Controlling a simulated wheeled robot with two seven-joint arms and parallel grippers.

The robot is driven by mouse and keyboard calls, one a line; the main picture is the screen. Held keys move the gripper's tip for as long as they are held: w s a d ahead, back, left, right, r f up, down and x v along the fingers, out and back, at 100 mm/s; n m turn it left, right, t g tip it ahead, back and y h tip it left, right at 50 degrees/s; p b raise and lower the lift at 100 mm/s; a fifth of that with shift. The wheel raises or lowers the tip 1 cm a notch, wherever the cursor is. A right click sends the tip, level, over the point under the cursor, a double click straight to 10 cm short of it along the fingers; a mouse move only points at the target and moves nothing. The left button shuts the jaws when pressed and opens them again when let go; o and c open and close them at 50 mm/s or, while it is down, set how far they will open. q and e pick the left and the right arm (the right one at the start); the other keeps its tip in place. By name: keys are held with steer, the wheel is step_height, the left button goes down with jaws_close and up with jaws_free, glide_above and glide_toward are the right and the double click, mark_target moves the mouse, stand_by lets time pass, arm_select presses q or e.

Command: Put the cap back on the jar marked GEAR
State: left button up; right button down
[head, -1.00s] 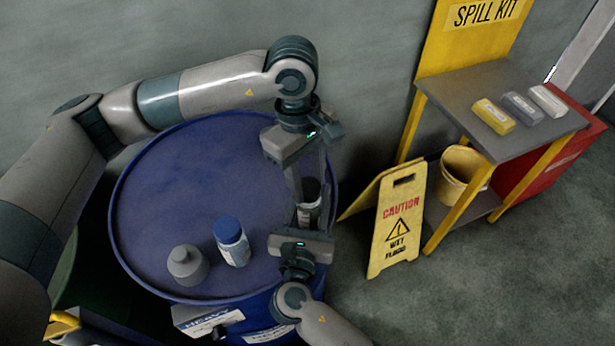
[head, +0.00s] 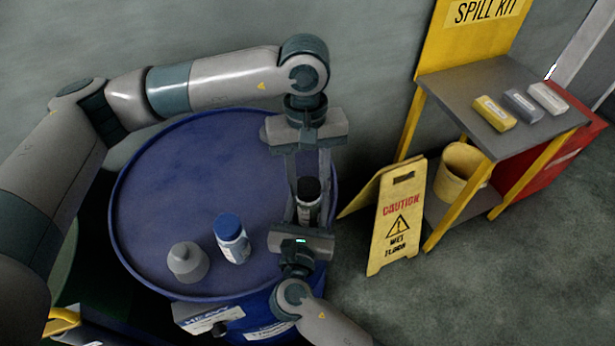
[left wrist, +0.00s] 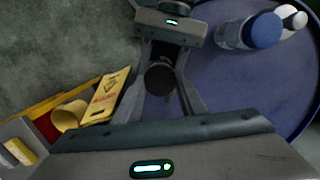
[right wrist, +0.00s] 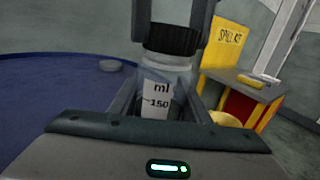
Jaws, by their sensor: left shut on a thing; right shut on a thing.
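A clear jar (right wrist: 180,82) with a white label reading "ml 150" stands upright at the right side of the blue drum top; the word GEAR is not readable. A black cap (right wrist: 172,38) sits on the jar's mouth, looking level; whether it is threaded tight I cannot tell. My left gripper (head: 308,184) reaches in from the far side and is shut on the cap, which shows between its fingers in the left wrist view (left wrist: 160,78). My right gripper (head: 307,212) comes from the near side and is shut around the jar's body.
A blue-capped jar (head: 231,238) and a grey bottle (head: 187,262) stand on the blue drum (head: 180,180), left of the grippers. A yellow caution sign (head: 397,220) and spill kit stand (head: 450,85) are to the right. The drum's far left is clear.

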arm_select(q)
steer(key=m, duration=0.5)
steer(key=shift+d+y, duration=0.1)
steer(key=shift+y, duration=0.2)
steer(key=m, duration=0.4)
steer(key=shift+m, duration=0.3)
steer(key=m, duration=0.4)
steer(key=shift+m+t+y, duration=0.4)
steer(key=m, duration=0.4)
steer(key=shift+s+m+t, duration=0.1)
steer(key=shift+m+t, duration=0.2)
steer(key=shift+m, duration=0.1)
steer(key=o, duration=1)
steer(key=shift+r, duration=0.1)
steer(key=shift+r, duration=2.15)
